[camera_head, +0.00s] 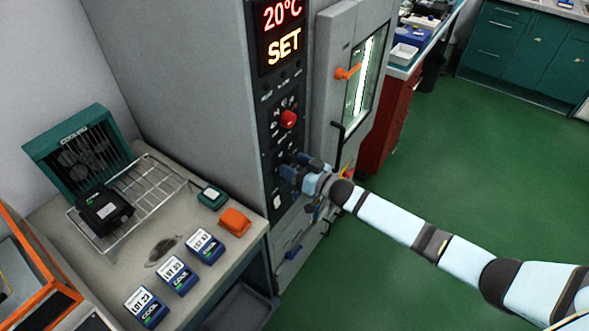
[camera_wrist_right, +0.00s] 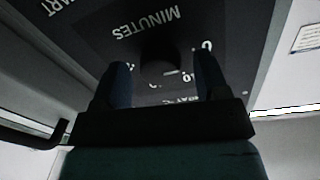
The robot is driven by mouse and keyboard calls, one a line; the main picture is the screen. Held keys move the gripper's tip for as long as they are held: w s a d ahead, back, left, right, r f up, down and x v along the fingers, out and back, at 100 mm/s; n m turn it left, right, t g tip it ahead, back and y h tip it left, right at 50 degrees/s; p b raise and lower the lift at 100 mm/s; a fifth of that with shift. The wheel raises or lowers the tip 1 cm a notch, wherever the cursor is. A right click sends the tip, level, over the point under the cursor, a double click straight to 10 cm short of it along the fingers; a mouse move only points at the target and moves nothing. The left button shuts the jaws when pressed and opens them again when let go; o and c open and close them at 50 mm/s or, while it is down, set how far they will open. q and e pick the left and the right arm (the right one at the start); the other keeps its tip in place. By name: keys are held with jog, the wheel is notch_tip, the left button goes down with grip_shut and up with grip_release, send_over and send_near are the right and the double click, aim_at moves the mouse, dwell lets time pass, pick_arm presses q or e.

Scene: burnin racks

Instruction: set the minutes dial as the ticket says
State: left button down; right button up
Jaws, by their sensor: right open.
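The minutes dial (camera_wrist_right: 160,52) is a dark round knob on the black control panel, under the word MINUTES in the right wrist view. The numbers around it are mostly hidden or too dark to read. My right gripper (camera_wrist_right: 160,78) is open, with one finger on each side of the dial; I cannot tell whether they touch it. In the head view my right gripper (camera_head: 299,168) is at the panel and hides the dial. A small white printed label (camera_wrist_right: 309,38) shows at the wrist view's right edge; I cannot read it or tell whether it is the ticket. My left gripper is out of view.
A red knob (camera_head: 289,119) sits higher on the panel, below a display (camera_head: 282,35) reading 20°C SET. The bench left holds a wire rack (camera_head: 150,205), a fan unit (camera_head: 77,150) and several blue modules.

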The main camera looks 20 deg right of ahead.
jog(key=shift+w, duration=0.1)
jog(key=c, duration=0.9)
jog(key=shift+a+m, duration=0.1)
jog(key=shift+m, duration=0.3)
jog(key=m+p, duration=0.1)
jog(key=m, duration=0.1)
jog(key=shift+r+m+p, duration=0.1)
jog(key=shift+m+p, duration=0.3)
jog(key=m, duration=0.3)
jog(key=shift+g, duration=0.4)
jog(key=shift+m+b, duration=0.8)
jog(key=shift+m, duration=1.6)
